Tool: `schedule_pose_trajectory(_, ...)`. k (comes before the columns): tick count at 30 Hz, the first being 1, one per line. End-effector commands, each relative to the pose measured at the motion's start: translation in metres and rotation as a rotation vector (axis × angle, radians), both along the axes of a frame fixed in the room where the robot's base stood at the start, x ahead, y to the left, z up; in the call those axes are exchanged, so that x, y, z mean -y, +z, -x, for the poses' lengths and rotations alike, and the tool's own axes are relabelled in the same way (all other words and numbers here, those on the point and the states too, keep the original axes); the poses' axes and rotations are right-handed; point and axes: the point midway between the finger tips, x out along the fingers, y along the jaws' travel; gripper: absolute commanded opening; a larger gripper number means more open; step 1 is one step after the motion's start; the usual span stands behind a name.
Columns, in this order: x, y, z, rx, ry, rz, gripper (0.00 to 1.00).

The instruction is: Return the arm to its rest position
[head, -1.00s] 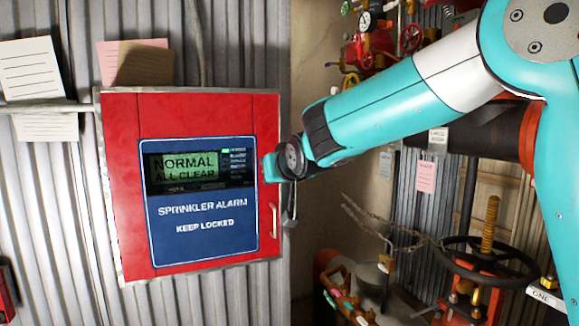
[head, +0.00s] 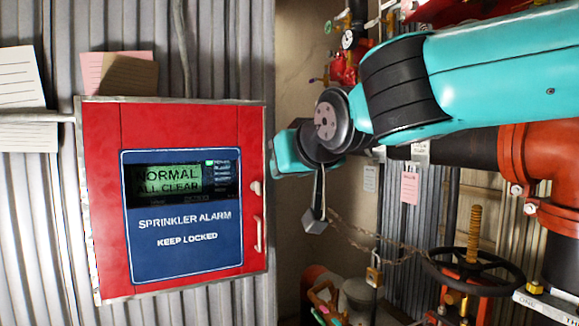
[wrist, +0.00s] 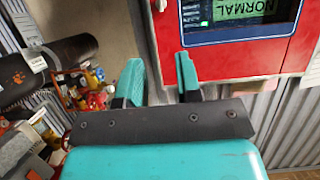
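My arm (head: 480,75) reaches in from the right in the head view, its wrist beside the right edge of the red sprinkler alarm box (head: 185,285). In the wrist view, my gripper (wrist: 160,78) has its two turquoise fingers spread apart with nothing between them. The red box (wrist: 232,55) is beyond the right finger, and the fingers appear clear of it. In the head view the fingers are mostly hidden behind the wrist. The box door looks closed, and its screen (head: 168,179) reads NORMAL ALL CLEAR.
A pale handle (head: 258,234) and a small knob (head: 256,187) stick out on the door's right side. A black handwheel (head: 473,272), a chain with a padlock (head: 374,277) and a large dark pipe (head: 465,146) crowd the right. Paper notes (head: 118,74) hang above the box.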

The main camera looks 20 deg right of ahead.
Motion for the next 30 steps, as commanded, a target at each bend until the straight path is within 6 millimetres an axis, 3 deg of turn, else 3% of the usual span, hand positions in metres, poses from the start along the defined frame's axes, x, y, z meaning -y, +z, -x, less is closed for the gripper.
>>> schedule_pose_trajectory(10, -0.002, -0.004, 0.001, -0.019, 0.011, 0.002, 0.32)
schedule_pose_trajectory(14, -0.018, -0.040, 0.020, -0.181, 0.109, 0.011, 0.32)
schedule_pose_trajectory(17, -0.037, -0.085, 0.059, -0.403, 0.249, 0.022, 0.32)
schedule_pose_trajectory(21, -0.059, -0.136, 0.134, -0.711, 0.464, 0.032, 0.32)
schedule_pose_trajectory(25, -0.069, -0.158, 0.194, -0.912, 0.625, 0.034, 0.32)
schedule_pose_trajectory(27, -0.071, -0.164, 0.215, -0.977, 0.682, 0.034, 0.32)
schedule_pose_trajectory(30, -0.073, -0.167, 0.229, -1.018, 0.722, 0.034, 0.32)
